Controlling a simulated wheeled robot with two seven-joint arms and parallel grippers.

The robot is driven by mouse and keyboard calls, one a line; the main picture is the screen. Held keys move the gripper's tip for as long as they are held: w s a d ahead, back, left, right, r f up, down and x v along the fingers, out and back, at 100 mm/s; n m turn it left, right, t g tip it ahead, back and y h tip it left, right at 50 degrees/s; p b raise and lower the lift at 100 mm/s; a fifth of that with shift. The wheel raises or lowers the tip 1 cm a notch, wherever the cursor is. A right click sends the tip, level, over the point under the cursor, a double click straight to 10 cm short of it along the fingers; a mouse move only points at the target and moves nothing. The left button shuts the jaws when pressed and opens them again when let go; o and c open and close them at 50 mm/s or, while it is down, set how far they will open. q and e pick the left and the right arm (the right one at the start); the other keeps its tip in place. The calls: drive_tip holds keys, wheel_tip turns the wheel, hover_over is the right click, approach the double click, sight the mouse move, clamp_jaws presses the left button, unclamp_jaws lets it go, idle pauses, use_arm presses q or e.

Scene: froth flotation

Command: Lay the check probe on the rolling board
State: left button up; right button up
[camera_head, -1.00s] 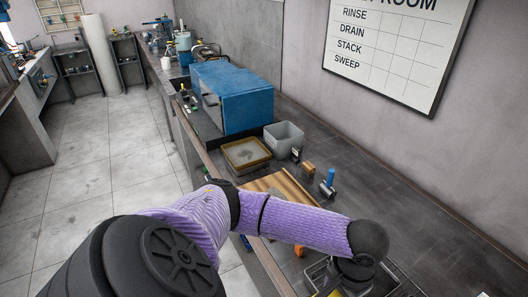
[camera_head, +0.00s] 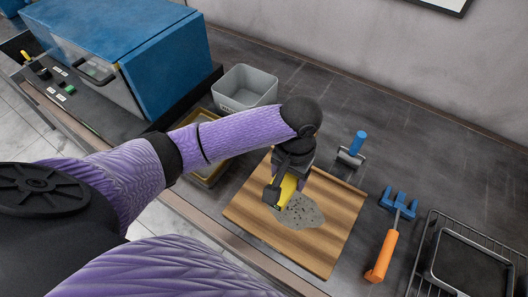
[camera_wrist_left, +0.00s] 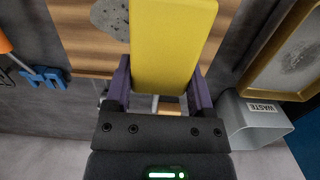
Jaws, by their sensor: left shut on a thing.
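The rolling board (camera_head: 335,245) is a striped wooden board on the dark bench, with a grey speckled patch (camera_head: 302,212) on it. My left gripper (camera_head: 286,190) is over the upper left part of the board. It is shut on a yellow piece, which I take for the check probe (camera_head: 288,189). In the left wrist view the yellow probe (camera_wrist_left: 172,45) is a broad block between the two fingers. The board also shows in the left wrist view (camera_wrist_left: 78,30). I cannot tell whether the probe touches the board. My right gripper is not in view.
A grey bin (camera_head: 245,90), labelled WASTE in the left wrist view, and a yellow-rimmed tray (camera_head: 205,172) stand left of the board. A blue-handled roller (camera_head: 354,150), an orange-handled blue tool (camera_head: 382,255) and a wire rack with a black tray (camera_head: 470,270) are to the right.

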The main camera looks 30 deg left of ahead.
use_arm(q)
wheel_tip(320, 180, down, 10)
drive_tip(key=b, duration=0.3)
drive_tip(key=shift+a+f+b, duration=0.1)
drive_tip(key=shift+f+b, duration=0.1)
drive_tip(key=shift+b, duration=0.15)
drive_tip(key=shift+r, duration=0.15)
drive_tip(key=o, duration=1.2)
drive_tip(key=r+p, duration=0.1)
drive_tip(key=r, duration=0.2)
drive_tip(key=r+p, duration=0.1)
drive_tip(key=r, duration=0.3)
drive_tip(key=r+p, duration=0.2)
drive_tip(key=r, duration=0.2)
drive_tip(key=shift+w+r, duration=0.1)
drive_tip(key=shift+w, duration=0.3)
drive_tip(key=shift+r, duration=0.4)
